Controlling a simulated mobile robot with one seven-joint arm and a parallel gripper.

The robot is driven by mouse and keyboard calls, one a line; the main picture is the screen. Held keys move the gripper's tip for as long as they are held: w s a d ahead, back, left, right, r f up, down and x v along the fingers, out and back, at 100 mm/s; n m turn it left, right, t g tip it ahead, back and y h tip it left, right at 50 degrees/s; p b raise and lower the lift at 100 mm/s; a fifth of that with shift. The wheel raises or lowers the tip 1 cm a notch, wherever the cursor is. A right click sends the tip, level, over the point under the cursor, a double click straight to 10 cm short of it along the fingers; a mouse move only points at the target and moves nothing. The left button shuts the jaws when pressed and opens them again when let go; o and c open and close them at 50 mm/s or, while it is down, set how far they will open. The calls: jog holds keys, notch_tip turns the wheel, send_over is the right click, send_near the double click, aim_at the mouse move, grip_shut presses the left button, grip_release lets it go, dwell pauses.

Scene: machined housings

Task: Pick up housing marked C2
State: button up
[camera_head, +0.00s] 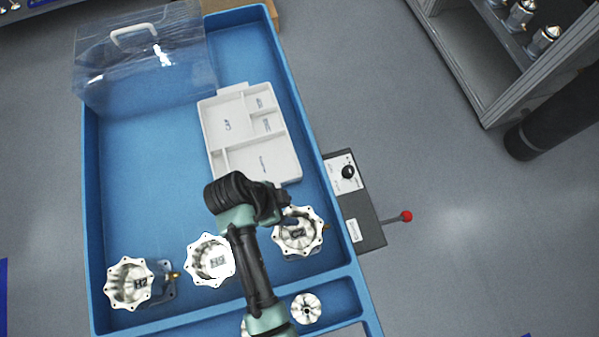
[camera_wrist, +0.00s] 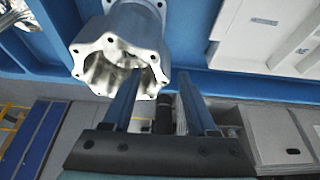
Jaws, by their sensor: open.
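Three silvery, scallop-rimmed housings stand in the front of the blue tray (camera_head: 150,190) in the head view. The left housing (camera_head: 128,290) appears marked H2. The marks on the middle housing (camera_head: 203,270) and right housing (camera_head: 305,246) are too small to read surely, so I cannot confirm which is C2. My gripper (camera_wrist: 160,78) is open and empty. In the wrist view, a housing (camera_wrist: 122,40) lies just beyond its fingertips, its scalloped flange at the left finger. In the head view my arm hides much of the gripper, which is by the right housing.
A white compartment tray (camera_head: 290,165) lies behind the right housing. A clear cover with a handle (camera_head: 140,75) stands at the back left. A control box (camera_head: 355,205) with a red-knobbed lever (camera_head: 406,216) is at the tray's right edge. A small round metal part (camera_head: 306,308) sits in front.

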aim_at(303, 233)
jog(key=shift+x, duration=1.55)
jog(key=shift+r, duration=0.1)
grip_shut()
jog(key=shift+d+r, duration=0.1)
